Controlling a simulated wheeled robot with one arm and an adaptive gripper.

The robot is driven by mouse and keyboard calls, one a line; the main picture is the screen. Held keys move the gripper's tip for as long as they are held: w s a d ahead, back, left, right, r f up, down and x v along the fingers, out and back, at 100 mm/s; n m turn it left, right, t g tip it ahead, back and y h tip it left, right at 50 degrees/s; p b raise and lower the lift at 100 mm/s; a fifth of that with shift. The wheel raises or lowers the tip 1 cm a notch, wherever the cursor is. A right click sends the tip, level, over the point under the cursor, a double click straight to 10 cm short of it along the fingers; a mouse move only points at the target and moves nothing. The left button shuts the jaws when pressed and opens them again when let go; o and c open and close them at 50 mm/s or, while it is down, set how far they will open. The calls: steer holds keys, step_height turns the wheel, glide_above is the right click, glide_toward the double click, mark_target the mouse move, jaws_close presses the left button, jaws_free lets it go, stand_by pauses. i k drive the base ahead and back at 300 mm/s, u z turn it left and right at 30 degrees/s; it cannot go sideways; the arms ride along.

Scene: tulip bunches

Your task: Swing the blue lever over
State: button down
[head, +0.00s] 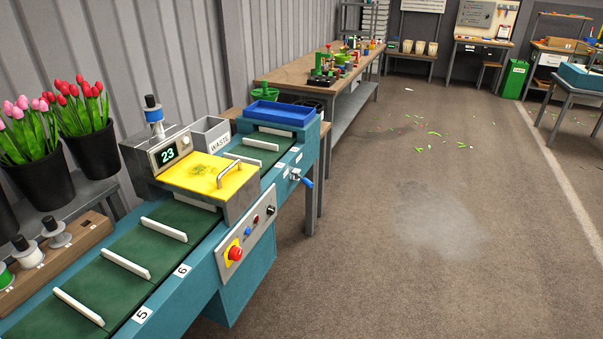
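The blue lever (302,180) sits on the right side of the teal bunching machine (240,277), just past the yellow cover. Its blue grip points down and to the right from a small metal pivot. The yellow cover (203,176) with a metal handle lies flat over the belt. My gripper is not in this view.
The green belt (141,246) with white dividers runs along the machine. A red stop button (235,253) sits on its side panel. A blue tray (278,114) and a waste box (209,135) stand beyond the cover. The floor (430,225) to the right is open.

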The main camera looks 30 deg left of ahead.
mark_target(304, 181)
steer(key=u, duration=0.6)
steer(key=i, duration=1.25)
steer(key=u, duration=1.65)
steer(key=i, duration=0.55)
steer(key=u, duration=0.4)
